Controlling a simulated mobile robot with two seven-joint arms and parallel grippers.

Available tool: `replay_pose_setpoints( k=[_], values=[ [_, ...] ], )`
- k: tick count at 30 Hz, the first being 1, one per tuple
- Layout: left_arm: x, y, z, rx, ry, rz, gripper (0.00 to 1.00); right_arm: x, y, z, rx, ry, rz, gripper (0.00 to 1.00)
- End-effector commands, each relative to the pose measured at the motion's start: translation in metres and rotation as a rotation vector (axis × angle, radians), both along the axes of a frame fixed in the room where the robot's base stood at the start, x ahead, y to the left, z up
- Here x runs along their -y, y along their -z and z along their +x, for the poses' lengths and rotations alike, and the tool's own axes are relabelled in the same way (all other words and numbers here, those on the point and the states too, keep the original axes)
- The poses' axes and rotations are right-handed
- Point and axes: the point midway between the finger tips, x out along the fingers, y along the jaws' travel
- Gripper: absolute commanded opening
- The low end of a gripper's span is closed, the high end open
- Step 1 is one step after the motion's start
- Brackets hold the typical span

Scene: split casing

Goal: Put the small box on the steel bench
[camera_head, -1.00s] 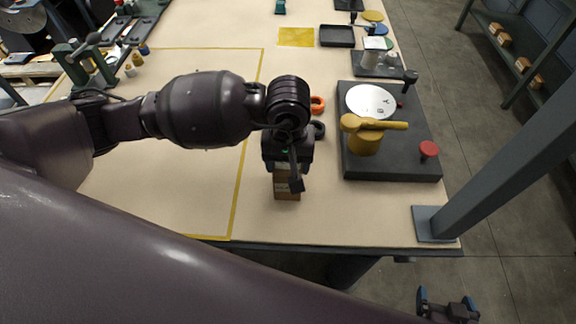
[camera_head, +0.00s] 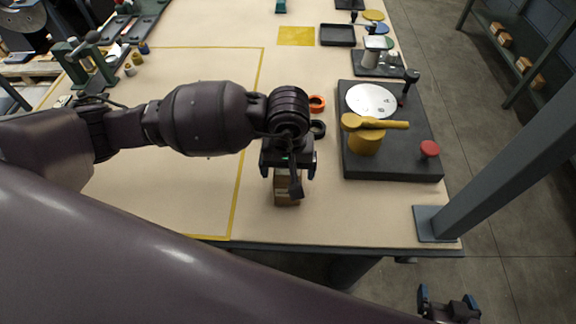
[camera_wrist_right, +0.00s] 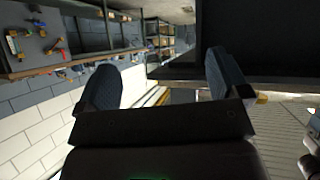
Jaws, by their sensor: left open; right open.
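A small brown box (camera_head: 285,191) stands on the beige tabletop near its front edge, partly covered by my left gripper. My left gripper (camera_head: 288,171) is open above the box, with one finger on each side of its upper part. Whether the fingers touch it cannot be told. My right gripper (camera_head: 449,303) is open and empty, low beyond the table's front edge. In the right wrist view its two fingers (camera_wrist_right: 161,80) stand apart with nothing between them. I cannot tell which surface is the steel bench.
A dark plate (camera_head: 405,160) with a white disc, yellow parts and a red knob lies to the right. An orange ring (camera_head: 317,103) and a dark ring (camera_head: 318,128) lie behind the gripper. A grey post (camera_head: 490,172) stands at the right corner. The taped area on the left is mostly clear.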

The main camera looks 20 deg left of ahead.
Motion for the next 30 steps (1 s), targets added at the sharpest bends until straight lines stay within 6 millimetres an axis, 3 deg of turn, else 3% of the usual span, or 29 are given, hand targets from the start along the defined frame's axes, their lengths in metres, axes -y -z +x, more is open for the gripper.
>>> replay_pose_setpoints(
  k=[7, 21, 30],
  values=[
    [0.0, -0.019, 0.001, 0.004, 0.002, -0.001, 0.89, 0.001, 0.001, -0.005, -0.01, 0.003, -0.001, 0.93],
    [0.0, -0.104, 0.0, 0.003, 0.001, 0.0, 0.89, 0.002, 0.003, -0.011, -0.021, 0.007, -0.001, 0.93],
    [0.0, -0.123, 0.0, -0.001, 0.0, 0.0, 0.89, 0.001, -0.004, -0.002, 0.0, 0.001, 0.0, 0.93]
  ],
)
